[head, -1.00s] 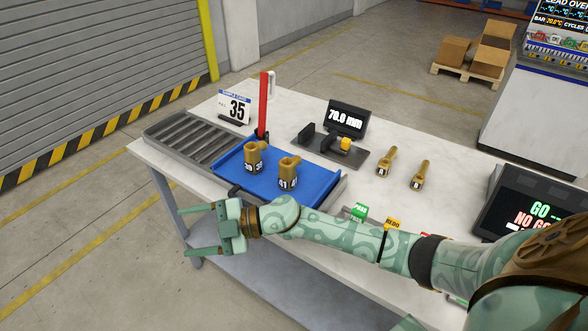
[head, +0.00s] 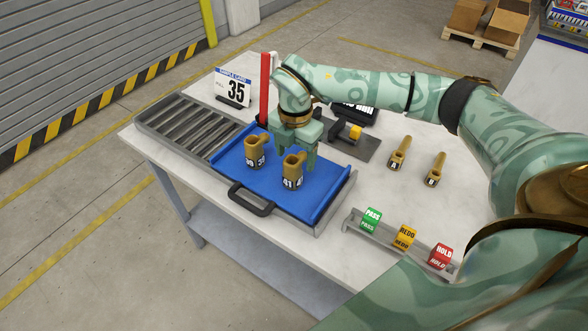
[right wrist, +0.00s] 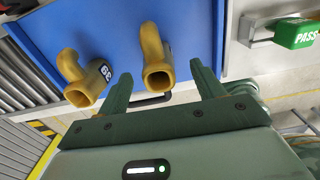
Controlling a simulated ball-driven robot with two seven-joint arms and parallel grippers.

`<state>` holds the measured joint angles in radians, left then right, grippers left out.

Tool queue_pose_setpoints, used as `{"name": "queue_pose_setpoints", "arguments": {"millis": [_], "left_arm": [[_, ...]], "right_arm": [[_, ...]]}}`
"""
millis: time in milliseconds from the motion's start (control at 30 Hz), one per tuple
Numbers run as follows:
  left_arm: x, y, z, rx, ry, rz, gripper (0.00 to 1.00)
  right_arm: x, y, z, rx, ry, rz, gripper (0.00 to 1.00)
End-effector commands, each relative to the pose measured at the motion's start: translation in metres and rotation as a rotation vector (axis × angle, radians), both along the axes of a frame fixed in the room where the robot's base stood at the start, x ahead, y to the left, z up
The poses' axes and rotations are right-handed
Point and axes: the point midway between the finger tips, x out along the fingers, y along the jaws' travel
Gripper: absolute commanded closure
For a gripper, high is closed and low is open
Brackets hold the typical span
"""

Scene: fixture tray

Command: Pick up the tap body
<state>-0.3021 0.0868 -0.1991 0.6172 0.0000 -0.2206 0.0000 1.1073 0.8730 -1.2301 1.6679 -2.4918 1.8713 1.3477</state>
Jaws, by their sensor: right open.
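Two brass tap bodies stand upright on the blue tray (head: 238,177). One, marked 39 (head: 254,154), is on the left; the other, marked 41 (head: 291,174), is on the right. My right gripper (head: 293,152) is open and empty, pointing down over the tray close behind the 41 tap body. In the right wrist view, one tap body (right wrist: 153,48) shows between the open fingers (right wrist: 161,70), with no visible contact. The 39 tap body (right wrist: 82,78) lies outside the left finger. My left gripper is not in view.
A red post (head: 265,95) stands close to my right wrist. A gauge with a yellow block (head: 354,132) is behind the tray. PASS, REDO and HOLD blocks (head: 404,238) line the front. A roller rack (head: 190,128) is at left.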

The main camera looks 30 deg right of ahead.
Motion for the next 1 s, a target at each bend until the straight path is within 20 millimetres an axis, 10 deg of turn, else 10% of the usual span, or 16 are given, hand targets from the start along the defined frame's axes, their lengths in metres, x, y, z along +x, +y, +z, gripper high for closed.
{"name": "queue_pose_setpoints", "arguments": {"millis": [767,1000], "left_arm": [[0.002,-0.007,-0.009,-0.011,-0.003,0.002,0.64],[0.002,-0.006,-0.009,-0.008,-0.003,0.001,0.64]], "right_arm": [[0.001,0.005,-0.067,0.004,-0.002,0.001,0.33],[0.001,0.005,-0.066,0.004,-0.002,0.001,0.97]]}}
